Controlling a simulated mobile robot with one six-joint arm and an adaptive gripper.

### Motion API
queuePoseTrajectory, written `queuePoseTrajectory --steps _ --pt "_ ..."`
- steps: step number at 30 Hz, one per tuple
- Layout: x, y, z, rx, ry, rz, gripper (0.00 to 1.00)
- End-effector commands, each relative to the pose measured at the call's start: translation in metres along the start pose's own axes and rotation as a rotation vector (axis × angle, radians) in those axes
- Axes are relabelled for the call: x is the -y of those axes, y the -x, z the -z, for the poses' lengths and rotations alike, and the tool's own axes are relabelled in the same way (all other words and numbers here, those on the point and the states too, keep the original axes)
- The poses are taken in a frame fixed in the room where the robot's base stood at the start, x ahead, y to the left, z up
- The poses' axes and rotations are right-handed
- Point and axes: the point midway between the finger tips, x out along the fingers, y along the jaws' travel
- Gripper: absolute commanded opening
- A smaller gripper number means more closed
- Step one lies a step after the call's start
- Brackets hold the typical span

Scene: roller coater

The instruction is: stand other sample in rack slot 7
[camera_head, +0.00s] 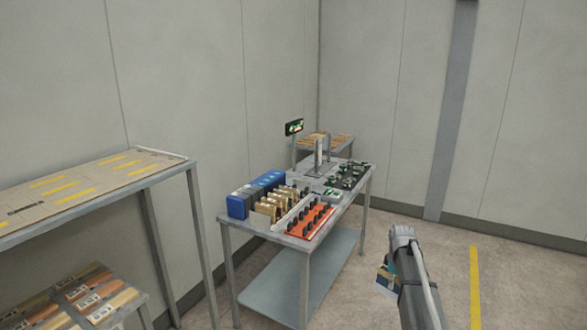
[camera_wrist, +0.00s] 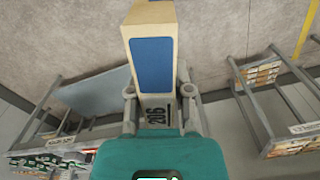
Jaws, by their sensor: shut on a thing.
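My gripper (camera_wrist: 158,98) is shut on a sample (camera_wrist: 153,62), a cream block with a blue face and a dark number that looks like 206 on its lower part. The fingers grip it from both sides, and it points away from the wrist. In the head view the held sample (camera_head: 384,282) is small and partly visible beside my arm, right of the work table and apart from it. On that table stand a row of tan upright pieces (camera_head: 272,206) and an orange holder (camera_head: 313,222) with dark pegs. Slot numbers are too small to read, so I cannot tell slot 7.
A tall bench (camera_head: 110,178) stands at the left, with a low stand of wooden samples (camera_head: 92,298) below. Open floor lies around my arm.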

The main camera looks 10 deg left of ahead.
Motion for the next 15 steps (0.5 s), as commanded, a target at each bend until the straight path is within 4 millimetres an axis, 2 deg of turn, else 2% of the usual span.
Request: queuePoseTrajectory --steps 15 --pt "0.0061 0.0000 0.0086 0.000 0.013 0.000 0.00"
